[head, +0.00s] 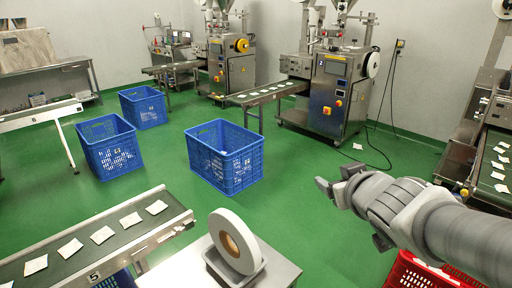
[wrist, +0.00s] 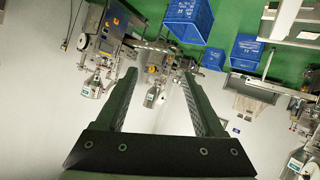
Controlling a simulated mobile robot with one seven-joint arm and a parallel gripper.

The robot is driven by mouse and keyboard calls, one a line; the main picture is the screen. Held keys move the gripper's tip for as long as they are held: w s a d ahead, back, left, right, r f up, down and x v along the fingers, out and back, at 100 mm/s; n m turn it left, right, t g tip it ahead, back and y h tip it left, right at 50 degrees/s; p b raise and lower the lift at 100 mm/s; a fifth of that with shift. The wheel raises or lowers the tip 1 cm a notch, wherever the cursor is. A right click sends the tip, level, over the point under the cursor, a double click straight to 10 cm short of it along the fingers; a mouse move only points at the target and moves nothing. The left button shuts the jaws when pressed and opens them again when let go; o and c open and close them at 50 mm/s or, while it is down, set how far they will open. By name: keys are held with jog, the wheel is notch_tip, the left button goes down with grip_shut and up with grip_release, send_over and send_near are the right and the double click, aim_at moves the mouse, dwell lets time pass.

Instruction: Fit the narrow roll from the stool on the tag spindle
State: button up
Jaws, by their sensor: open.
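A white roll (head: 236,241) with a brown core stands on edge in a grey tray (head: 262,268) on a steel-topped stool (head: 284,272) at the bottom of the head view. My gripper (head: 337,178) is open and empty, in the air to the right of the roll and well apart from it. In the wrist view my gripper (wrist: 160,76) shows nothing between its fingers, only distant machines behind. The middle machine (head: 338,90) carries a white roll (head: 373,65) on its right side. I cannot tell which part is the tag spindle.
Three blue crates (head: 224,157) stand on the green floor. A conveyor (head: 95,243) with teabags runs at lower left. A red crate (head: 422,272) lies below my arm. Another machine with a teabag conveyor (head: 490,172) stands at right. The floor ahead of the stool is clear.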

jog(key=a+f+n+y+b, duration=0.3)
jog(key=a+f+y+b, duration=0.2)
jog(key=a+f, duration=0.3)
jog(key=n+g+y, duration=0.3)
jog(key=y, duration=0.2)
send_near(237, 223)
jog(key=w+a, duration=0.1)
jog(key=p+x, duration=0.4)
jog(key=p, duration=0.1)
jog(key=shift+w+r, duration=0.1)
jog(key=shift+r, duration=0.05)
jog(key=x, duration=0.2)
jog(key=b+x, duration=0.1)
jog(key=x, duration=0.1)
jog(key=shift+f, duration=0.4)
jog(key=shift+h, duration=0.3)
jog(key=shift+r+b+x, duration=0.2)
jog(key=shift+b+x, duration=0.4)
jog(key=shift+x, duration=2.45)
jog(key=shift+a, duration=0.1)
grip_shut()
